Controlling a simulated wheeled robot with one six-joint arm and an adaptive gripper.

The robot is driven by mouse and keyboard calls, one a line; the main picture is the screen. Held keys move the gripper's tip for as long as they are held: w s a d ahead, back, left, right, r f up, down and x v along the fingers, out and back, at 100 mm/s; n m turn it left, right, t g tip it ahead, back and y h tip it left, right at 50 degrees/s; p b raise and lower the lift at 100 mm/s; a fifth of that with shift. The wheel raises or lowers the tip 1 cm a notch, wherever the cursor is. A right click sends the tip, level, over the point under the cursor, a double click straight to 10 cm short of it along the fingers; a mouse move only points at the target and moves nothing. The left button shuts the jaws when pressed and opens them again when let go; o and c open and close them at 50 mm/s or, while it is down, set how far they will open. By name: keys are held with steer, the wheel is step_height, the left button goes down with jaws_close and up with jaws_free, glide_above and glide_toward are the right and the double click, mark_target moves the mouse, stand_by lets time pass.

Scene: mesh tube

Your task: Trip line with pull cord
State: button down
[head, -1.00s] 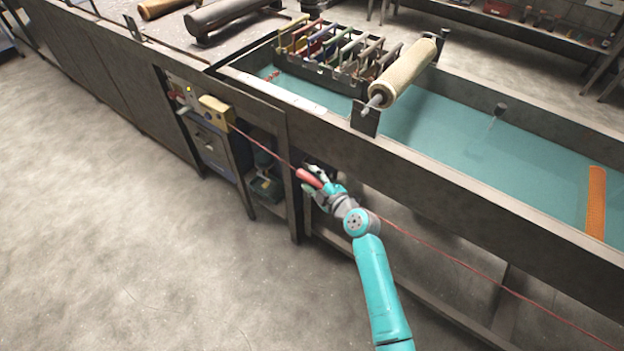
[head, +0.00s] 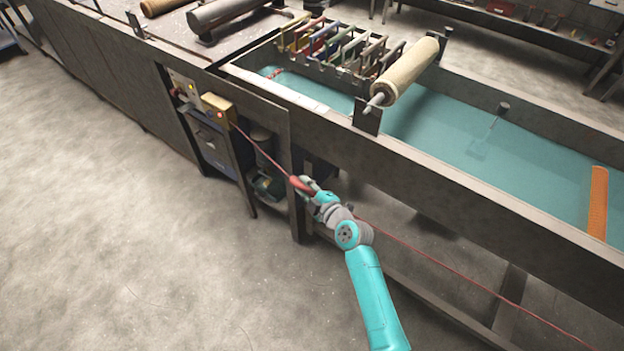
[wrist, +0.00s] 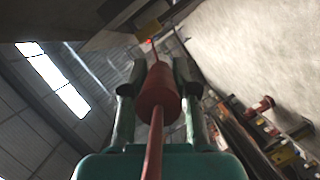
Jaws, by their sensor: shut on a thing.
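A red pull cord (head: 425,253) runs along the front of the long tank bench. It passes through a thicker red grip piece (head: 299,184) and rises to a yellow switch box (head: 218,108) on the bench's front. A small red light glows on the box. My gripper (head: 305,186) is shut on the red grip piece. In the wrist view the grip piece (wrist: 159,92) sits between the two fingers, with cord leaving both ends. The far end of the cord runs out of the head view.
A tank of teal liquid (head: 450,120) holds a pale roller (head: 408,72) and an orange strip (head: 598,203). A rack of coloured handles (head: 340,48) stands at its back. A bench leg (head: 296,190) is close beside my gripper. The floor (head: 130,240) at left is clear.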

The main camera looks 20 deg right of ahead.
steer(key=shift+s+a, duration=0.25)
steer(key=shift+a, duration=0.1)
steer(key=c, duration=0.9)
jaws_free()
steer(key=shift+f, duration=0.1)
steer(key=v, duration=1.2)
